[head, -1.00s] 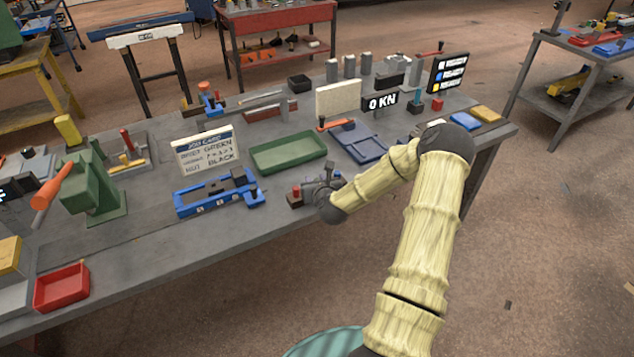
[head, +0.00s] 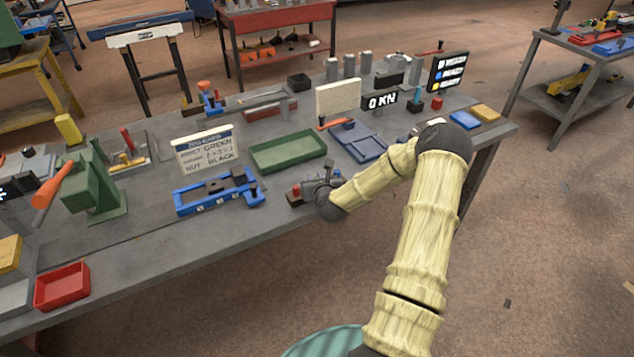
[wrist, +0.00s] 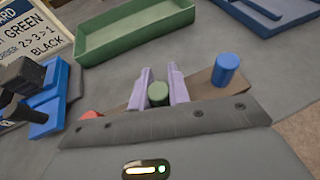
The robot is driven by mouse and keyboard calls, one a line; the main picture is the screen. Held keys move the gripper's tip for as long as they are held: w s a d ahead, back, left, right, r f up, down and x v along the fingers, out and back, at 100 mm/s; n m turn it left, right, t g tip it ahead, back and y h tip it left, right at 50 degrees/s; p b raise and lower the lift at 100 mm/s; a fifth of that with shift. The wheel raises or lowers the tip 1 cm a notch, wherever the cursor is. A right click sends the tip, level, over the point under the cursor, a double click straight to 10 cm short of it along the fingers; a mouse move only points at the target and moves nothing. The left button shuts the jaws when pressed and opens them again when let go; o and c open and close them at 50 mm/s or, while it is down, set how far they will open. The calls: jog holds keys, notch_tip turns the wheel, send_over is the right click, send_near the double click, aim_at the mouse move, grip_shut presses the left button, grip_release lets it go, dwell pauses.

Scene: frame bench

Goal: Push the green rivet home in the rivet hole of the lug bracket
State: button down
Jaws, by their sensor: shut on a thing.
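My gripper (wrist: 160,93) is shut on the green rivet (wrist: 158,94), whose rounded top shows between two pale lavender fingers in the wrist view. It is at the brown rivet block (wrist: 202,84), between a blue rivet (wrist: 226,68) and a red rivet (wrist: 90,115). Whether the green rivet is still seated in the block cannot be told. In the head view my gripper (head: 322,187) is small and dark over that block, the green rivet hidden. A blue fixture (head: 190,208) to its left holds dark parts (head: 217,186), perhaps the lug bracket; no rivet hole can be made out.
A green tray (head: 288,153) lies behind the rivet block, a blue tray (head: 358,142) to its right. The job card (head: 207,150) stands behind the blue fixture and reads green rivet, black nut. A green press (head: 95,185) with an orange handle stands further left.

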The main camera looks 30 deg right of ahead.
jog(key=shift+r, duration=0.1)
notch_tip(320, 180, up, 10)
jog(key=b, duration=0.1)
dwell(0.3)
dwell(0.4)
